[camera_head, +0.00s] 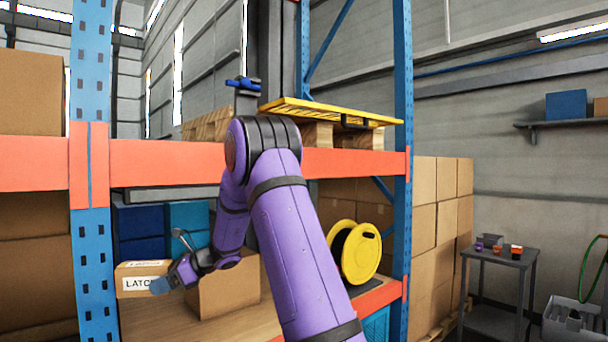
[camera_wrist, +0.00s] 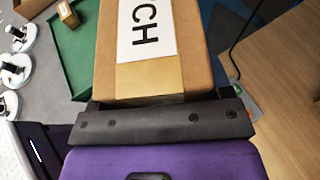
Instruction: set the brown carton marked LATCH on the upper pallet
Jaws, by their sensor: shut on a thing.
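The brown carton marked LATCH (camera_head: 133,267) is at the lower left of the head view, in front of the lower bay. My gripper (camera_head: 171,281) is shut on it, at its right end. In the wrist view the carton (camera_wrist: 195,65) fills the space beyond the dark jaw bar (camera_wrist: 155,124), with "CH" showing on its white label. The fingertips are hidden there. On the upper level, wooden pallet-like pieces show at left (camera_head: 206,126) and right (camera_head: 318,136) of my arm; my arm hides whether they join.
A yellow slatted panel (camera_head: 335,112) lies above the upper orange beam (camera_head: 165,163). A blue upright (camera_head: 90,150) stands left of the carton. Blue bins (camera_head: 140,225), another carton (camera_head: 226,290) and a yellow reel (camera_head: 358,252) occupy the lower bay. A green tray (camera_wrist: 84,60) shows in the wrist view.

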